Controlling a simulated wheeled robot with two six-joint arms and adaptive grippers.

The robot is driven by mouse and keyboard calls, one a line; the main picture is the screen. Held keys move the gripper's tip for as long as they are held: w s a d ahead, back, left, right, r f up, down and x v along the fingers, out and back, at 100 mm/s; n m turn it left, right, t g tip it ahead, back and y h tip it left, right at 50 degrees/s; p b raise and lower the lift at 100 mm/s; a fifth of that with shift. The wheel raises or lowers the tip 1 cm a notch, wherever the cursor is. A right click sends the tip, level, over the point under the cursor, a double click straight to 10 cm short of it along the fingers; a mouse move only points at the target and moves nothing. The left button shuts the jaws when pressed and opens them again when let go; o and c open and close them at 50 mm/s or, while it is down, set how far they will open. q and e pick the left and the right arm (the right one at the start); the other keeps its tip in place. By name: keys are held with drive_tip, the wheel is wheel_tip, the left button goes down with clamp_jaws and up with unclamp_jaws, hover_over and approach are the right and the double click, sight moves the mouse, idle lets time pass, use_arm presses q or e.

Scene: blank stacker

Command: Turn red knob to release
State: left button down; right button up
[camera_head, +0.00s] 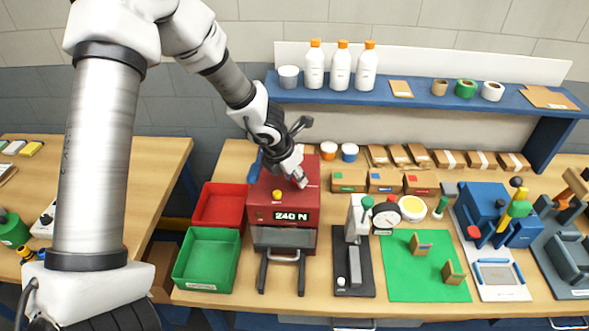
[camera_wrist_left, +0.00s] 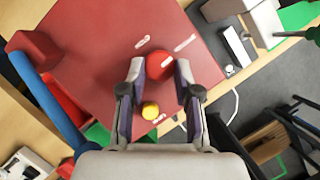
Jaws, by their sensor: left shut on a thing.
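The red machine (camera_head: 264,212) stands on the bench with a display reading "240 N". My left gripper (camera_head: 300,176) points down at its top face. In the left wrist view, the round red knob (camera_wrist_left: 157,64) sits between the fingertips of my left gripper (camera_wrist_left: 160,70), which is shut on it. In the head view the gripper hides the knob. A small yellow button (camera_head: 277,196) is nearer the machine's front edge; it also shows in the wrist view (camera_wrist_left: 150,110), between the fingers. My right gripper is not in view.
A red bin (camera_head: 222,204) and a green bin (camera_head: 207,260) stand left of the machine. A blue lever (camera_wrist_left: 43,95) is at its side. A black-based press (camera_head: 353,262) and a green mat (camera_head: 425,278) lie to the right. A blue shelf (camera_head: 420,96) holds white bottles behind.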

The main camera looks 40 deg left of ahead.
use_arm(q)
drive_tip(key=shift+s+f+m, duration=0.15)
drive_tip(key=shift+f+m, duration=0.1)
drive_tip(key=shift+m, duration=0.25)
drive_tip(key=c, duration=0.8)
unclamp_jaws()
drive_tip(key=shift+o, duration=0.2)
drive_tip(key=shift+w+d, duration=0.1)
drive_tip(key=shift+w, duration=0.3)
drive_tip(key=v, duration=1.2)
drive_tip(key=shift+p, duration=0.3)
drive_tip(key=shift+w, duration=0.2)
drive_tip(key=shift+s, duration=0.1)
